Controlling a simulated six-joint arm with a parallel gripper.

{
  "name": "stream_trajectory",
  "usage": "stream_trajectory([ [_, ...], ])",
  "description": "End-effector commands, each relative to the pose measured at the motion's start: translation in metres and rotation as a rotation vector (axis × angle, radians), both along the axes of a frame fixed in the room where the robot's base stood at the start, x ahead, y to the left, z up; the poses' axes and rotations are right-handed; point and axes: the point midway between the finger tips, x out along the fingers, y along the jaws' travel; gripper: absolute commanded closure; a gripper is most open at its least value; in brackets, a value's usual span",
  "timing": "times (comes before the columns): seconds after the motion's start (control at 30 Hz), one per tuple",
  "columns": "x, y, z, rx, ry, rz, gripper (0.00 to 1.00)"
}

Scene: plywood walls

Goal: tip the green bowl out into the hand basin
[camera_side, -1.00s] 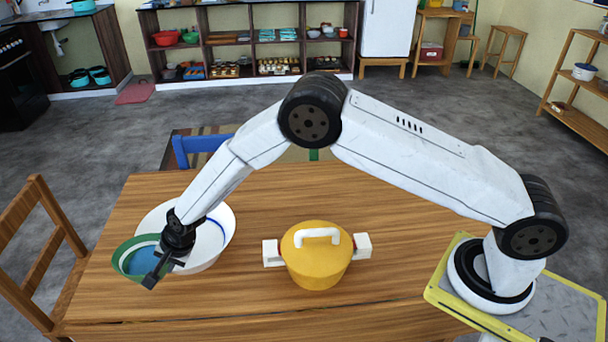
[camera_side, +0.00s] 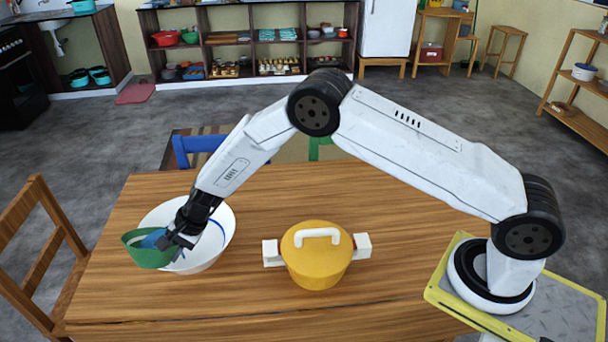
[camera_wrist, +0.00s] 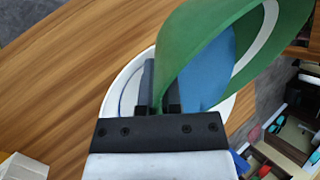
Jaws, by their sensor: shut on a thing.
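The green bowl (camera_side: 147,254) has a blue inside and a white band. In the side view it is tilted, its opening turned toward the white basin. My gripper (camera_side: 178,238) is shut on the bowl's rim and holds it over the left part of the basin. The hand basin (camera_side: 213,243) is a wide white bowl with a blue line inside, upright on the table. In the wrist view the green bowl (camera_wrist: 215,45) covers much of the basin (camera_wrist: 118,98), and my gripper (camera_wrist: 160,105) pinches its edge. Any contents of the bowl or basin cannot be made out.
A yellow pot (camera_side: 318,262) with a white lid handle and side handles stands on the wooden table (camera_side: 270,205), right of the basin. A wooden chair (camera_side: 45,255) is at the table's left edge. A blue chair (camera_side: 200,143) stands behind. The table's middle back is clear.

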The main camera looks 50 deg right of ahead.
Motion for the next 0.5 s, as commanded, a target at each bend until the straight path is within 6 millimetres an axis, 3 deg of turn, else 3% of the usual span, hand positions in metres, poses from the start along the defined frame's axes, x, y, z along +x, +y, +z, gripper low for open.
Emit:
stream_trajectory([
  [0.5, 0.009, -0.018, 0.015, 0.2, 0.093, -0.002, 1.0],
])
